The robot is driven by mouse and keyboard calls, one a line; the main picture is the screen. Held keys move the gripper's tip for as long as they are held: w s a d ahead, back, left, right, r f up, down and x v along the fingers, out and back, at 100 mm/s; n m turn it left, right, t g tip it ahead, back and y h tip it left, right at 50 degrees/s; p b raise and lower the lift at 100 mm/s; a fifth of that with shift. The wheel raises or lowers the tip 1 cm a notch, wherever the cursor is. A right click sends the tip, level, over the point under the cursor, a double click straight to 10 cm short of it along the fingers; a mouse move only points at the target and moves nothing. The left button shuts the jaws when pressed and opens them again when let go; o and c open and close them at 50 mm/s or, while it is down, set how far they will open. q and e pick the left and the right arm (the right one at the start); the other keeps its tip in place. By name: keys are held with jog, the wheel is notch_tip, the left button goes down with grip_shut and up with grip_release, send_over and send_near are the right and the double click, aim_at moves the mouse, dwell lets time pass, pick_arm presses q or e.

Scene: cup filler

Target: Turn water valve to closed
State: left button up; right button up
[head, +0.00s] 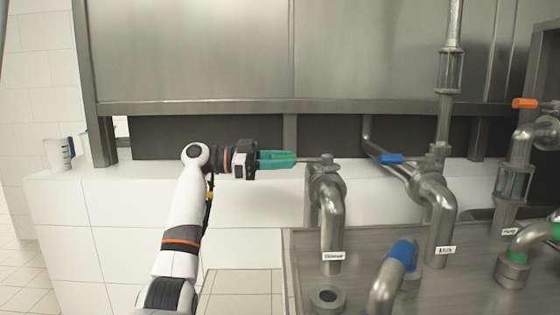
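A metal valve (326,174) with a lever pointing left sits on the nearest upright pipe in the middle. The lever's green handle (285,155) shows at my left gripper (278,159), whose teal fingers lie along it. I cannot tell whether the fingers press on the handle. The label (333,256) under this valve is too small to read surely. A valve with a blue handle (391,158) stands to the right, over a label (446,250) that seems to read Milk. An orange-handled valve (525,103) is at the far right. My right gripper is out of view.
A blue-banded pipe (401,252) and a green-banded pipe (513,257) rise from the metal counter (305,250) in front. Cups (58,154) stand on the white tiled ledge at left. A metal panel (200,60) hangs above the arm.

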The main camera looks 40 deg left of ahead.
pick_arm(q)
jog(key=shift+o, duration=0.9)
jog(key=v, duration=1.2)
